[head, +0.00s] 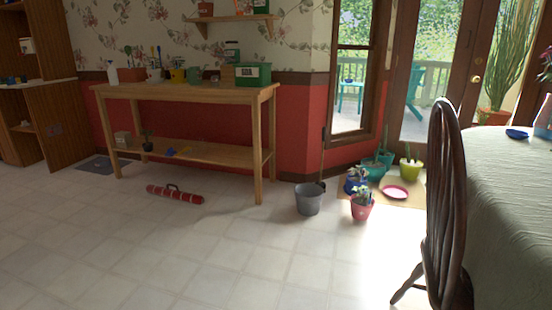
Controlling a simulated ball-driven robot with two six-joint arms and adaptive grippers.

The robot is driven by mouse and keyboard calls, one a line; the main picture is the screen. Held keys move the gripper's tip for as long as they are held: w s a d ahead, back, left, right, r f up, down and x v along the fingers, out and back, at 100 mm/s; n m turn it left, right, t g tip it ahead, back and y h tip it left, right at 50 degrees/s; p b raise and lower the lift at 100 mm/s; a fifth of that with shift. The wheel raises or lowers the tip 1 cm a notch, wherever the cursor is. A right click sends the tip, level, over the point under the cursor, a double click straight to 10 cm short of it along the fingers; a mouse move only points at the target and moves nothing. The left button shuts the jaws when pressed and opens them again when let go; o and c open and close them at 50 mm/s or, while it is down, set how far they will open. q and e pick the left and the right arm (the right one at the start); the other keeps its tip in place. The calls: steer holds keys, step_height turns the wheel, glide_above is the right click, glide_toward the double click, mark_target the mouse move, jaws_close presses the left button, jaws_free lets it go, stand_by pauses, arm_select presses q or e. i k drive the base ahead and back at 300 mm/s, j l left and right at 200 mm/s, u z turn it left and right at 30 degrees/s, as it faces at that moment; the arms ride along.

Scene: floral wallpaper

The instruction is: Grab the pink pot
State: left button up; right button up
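The pink pot (361,209) stands upright on the tiled floor, right of centre, with a small leafy plant in it. It is just right of a grey bucket (308,199) and in front of a blue pot (355,182). A flat pink dish (395,192) lies behind it to the right. Neither of my grippers shows in the head view.
A wooden workbench (190,92) with pots and tools stands against the wall. A dark wooden chair (444,200) and a cloth-covered table (505,200) fill the right side. The floor in front is clear.

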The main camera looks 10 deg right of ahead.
mark_target(362, 205)
steer(key=i+z, duration=0.1)
steer(key=i, duration=0.45)
steer(key=i+j+z, duration=0.1)
steer(key=i, duration=0.45)
steer(key=i+j+z, duration=0.1)
steer(key=i, duration=0.45)
steer(key=i+j+z, duration=0.15)
steer(key=i, duration=0.35)
steer(key=i+j+z, duration=0.1)
steer(key=i+j, duration=0.15)
steer(key=i, duration=0.3)
